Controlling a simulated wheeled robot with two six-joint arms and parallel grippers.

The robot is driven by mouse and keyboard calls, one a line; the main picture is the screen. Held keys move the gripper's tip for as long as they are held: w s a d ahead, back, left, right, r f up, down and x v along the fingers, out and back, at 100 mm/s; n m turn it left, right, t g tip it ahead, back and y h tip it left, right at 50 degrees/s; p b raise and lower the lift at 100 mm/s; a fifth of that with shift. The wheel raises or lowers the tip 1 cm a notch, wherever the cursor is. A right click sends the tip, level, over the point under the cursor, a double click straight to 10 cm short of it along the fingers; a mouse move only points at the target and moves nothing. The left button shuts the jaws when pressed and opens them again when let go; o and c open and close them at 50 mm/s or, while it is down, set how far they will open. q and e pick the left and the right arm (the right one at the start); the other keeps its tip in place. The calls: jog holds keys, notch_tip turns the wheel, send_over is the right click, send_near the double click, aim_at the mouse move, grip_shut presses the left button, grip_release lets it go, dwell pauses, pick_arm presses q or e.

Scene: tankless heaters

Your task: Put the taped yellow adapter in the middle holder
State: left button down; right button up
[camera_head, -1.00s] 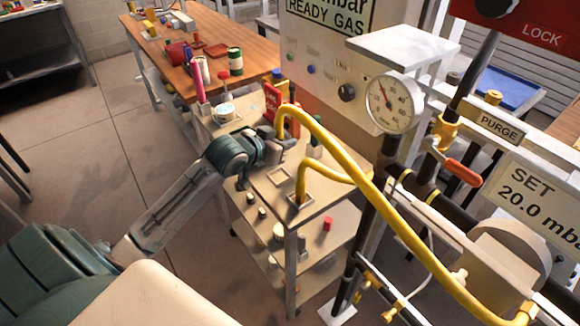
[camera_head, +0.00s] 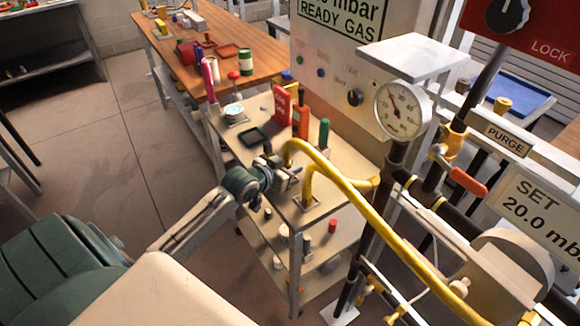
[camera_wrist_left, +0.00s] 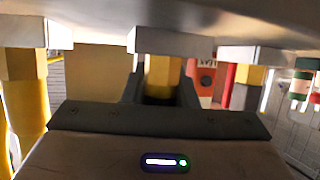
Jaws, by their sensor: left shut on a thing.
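My left gripper (camera_head: 286,172) is over the cart top and shut on the yellow adapter (camera_wrist_left: 162,75) at the end of a yellow hose (camera_head: 320,163). In the left wrist view the adapter stands between the dark fingers, with a pale block (camera_wrist_left: 172,40) above it. The gripper is low, at about the middle holder, which it hides. I cannot tell whether the adapter is inside it, and no tape shows clearly. A second yellow hose end stands in the near square holder (camera_head: 306,203). My right gripper is not in view.
On the cart (camera_head: 325,212) stand a red sign (camera_head: 283,105), an orange bottle (camera_head: 301,116), a green item (camera_head: 323,133) and a dark green tray (camera_head: 255,136). A gauge (camera_head: 404,110) and black pipes stand close on the right. The floor at left is clear.

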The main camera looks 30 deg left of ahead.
pick_arm(q)
jog(key=c, duration=1.6)
grip_release()
jog(key=shift+f, duration=0.2)
jog(key=o, duration=0.4)
jog(key=shift+o, duration=0.2)
jog(key=shift+r, duration=0.1)
jog(key=shift+r, duration=0.1)
jog(key=p+v, duration=0.1)
jog(key=v, duration=1.1)
